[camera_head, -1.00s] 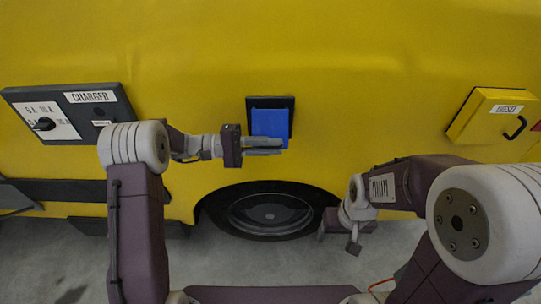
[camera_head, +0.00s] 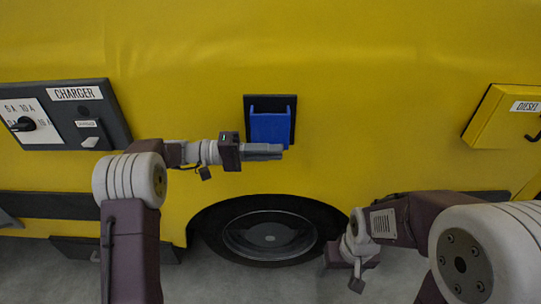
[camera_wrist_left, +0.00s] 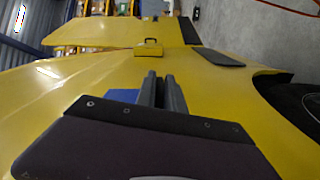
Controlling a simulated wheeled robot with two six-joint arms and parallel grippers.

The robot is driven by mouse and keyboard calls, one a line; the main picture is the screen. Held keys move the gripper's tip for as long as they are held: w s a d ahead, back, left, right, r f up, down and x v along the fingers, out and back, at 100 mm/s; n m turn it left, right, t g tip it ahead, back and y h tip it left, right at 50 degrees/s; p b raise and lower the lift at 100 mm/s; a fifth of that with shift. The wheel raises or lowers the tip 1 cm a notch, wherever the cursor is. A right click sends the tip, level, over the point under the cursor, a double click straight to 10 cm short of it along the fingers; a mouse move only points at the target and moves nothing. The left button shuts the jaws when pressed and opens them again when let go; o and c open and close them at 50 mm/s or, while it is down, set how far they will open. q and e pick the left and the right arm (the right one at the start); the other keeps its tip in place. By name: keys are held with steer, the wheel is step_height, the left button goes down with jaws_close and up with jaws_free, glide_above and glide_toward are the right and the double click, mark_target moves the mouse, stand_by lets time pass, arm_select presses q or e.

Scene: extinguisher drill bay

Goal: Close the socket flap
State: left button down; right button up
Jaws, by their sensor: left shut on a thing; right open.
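The blue socket flap (camera_head: 269,128) sits on a dark square plate (camera_head: 257,99) on the yellow vehicle side. It juts out from the plate, with raised edges at both sides. My left gripper (camera_head: 264,152) lies across the flap's lower edge, its fingers pointing right and close together on it. In the left wrist view the two fingers (camera_wrist_left: 162,92) are side by side, and a bit of blue flap (camera_wrist_left: 123,95) shows just left of them. The fingers hide the flap's lower edge. My right gripper (camera_head: 350,266) hangs low, open, right of the wheel and away from the flap.
A dark charger panel (camera_head: 74,94) with a knob is on the left of the vehicle side. A yellow diesel box (camera_head: 492,122) with a handle stands out at the right. The wheel (camera_head: 268,236) is below the flap. The wall between flap and diesel box is clear.

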stand_by(0.3)
arm_select(q)
steer(key=c, duration=1.5)
jaws_free()
steer(key=a, duration=0.9)
